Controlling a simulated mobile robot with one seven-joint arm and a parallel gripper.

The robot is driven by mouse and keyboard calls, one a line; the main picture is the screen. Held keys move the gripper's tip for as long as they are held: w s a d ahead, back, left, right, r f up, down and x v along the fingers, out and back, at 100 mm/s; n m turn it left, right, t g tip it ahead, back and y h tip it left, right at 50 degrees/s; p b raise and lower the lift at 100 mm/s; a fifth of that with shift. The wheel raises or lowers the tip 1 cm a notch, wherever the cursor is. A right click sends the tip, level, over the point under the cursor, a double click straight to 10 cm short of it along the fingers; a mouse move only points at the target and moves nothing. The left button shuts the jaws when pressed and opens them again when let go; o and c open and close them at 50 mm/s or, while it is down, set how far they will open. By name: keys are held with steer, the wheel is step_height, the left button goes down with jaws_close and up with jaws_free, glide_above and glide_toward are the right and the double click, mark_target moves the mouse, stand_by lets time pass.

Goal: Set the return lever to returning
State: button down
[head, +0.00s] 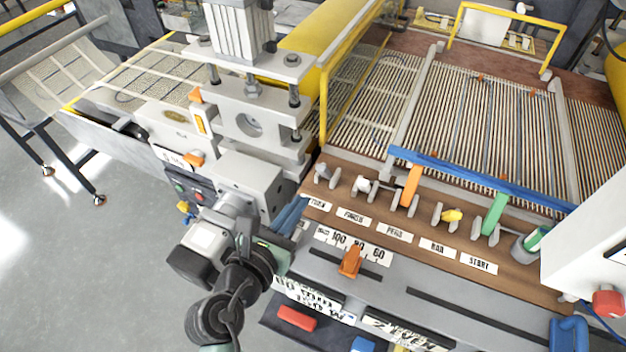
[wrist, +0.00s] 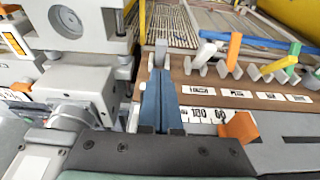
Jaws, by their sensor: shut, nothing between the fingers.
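A row of levers stands on the brown panel (head: 400,222). The leftmost lever (head: 325,174), short and grey-white, stands above a partly covered label ending in what looks like "TURN" (head: 318,204); I take it as the return lever. It also shows in the wrist view (wrist: 161,52), just beyond my fingertips. My gripper (head: 300,205) has blue fingers, shut and empty, over the panel's left end. In the wrist view the fingers (wrist: 157,90) point toward that lever and hide its label. I cannot tell whether they touch the lever.
A white lever (head: 363,185), an orange lever (head: 411,185), a yellow lever (head: 452,215) and a green lever (head: 495,213) stand to the right. An orange pointer (head: 350,262) sits below a number scale. The grey press block (head: 250,125) rises close on the left.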

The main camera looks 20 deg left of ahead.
mark_target(321, 174)
steer(key=x, duration=0.7)
steer(key=shift+w, duration=0.1)
steer(key=shift+p, duration=0.45)
